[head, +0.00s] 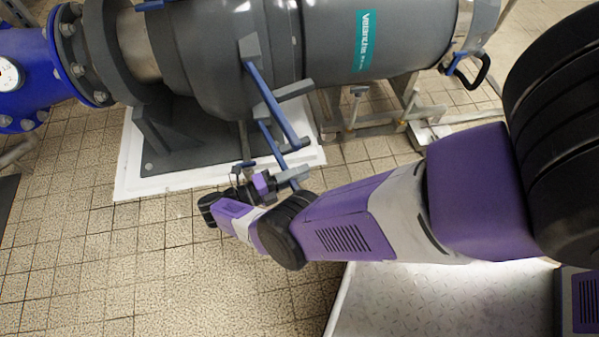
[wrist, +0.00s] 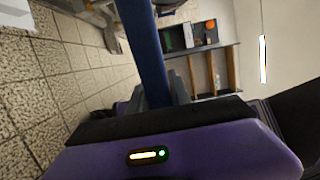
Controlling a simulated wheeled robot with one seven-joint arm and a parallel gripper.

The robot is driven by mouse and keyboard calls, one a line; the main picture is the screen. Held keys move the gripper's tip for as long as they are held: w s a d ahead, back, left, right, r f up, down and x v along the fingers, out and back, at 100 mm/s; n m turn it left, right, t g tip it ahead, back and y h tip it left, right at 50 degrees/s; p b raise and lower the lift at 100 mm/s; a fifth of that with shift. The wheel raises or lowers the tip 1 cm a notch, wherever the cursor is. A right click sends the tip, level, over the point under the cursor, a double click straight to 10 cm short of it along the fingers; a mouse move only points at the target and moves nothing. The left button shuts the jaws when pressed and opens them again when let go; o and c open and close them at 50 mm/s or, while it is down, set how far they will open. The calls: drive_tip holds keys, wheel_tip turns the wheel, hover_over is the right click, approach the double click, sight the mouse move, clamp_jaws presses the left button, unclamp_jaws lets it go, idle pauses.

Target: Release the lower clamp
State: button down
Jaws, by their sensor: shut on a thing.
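The lower clamp (head: 271,143) has a blue bar with grey end pieces and hangs below the grey housing (head: 215,65). My gripper (head: 258,183) is at its low end, beneath the housing, and appears closed on it; the fingertips are small and partly hidden in the head view. In the wrist view the clamp's blue bar (wrist: 145,50) runs from the top edge down to just behind the purple wrist body, which hides the grip itself. The upper clamp (head: 275,105), also blue-barred with grey ends, sits just above the lower one.
A white plinth (head: 165,185) lies under the grey housing support. A flanged blue pipe (head: 35,70) joins at left. A metal frame (head: 405,115) stands to the right, behind my arm. The tiled floor (head: 90,260) is clear at lower left. A shelf (wrist: 215,65) shows in the wrist view.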

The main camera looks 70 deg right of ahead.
drive_tip(key=shift+w, duration=0.2)
drive_tip(key=c, duration=1.2)
unclamp_jaws()
drive_tip(key=shift+a, duration=0.15)
drive_tip(key=shift+b+v, duration=2.15)
drive_tip(key=shift+v, duration=1.65)
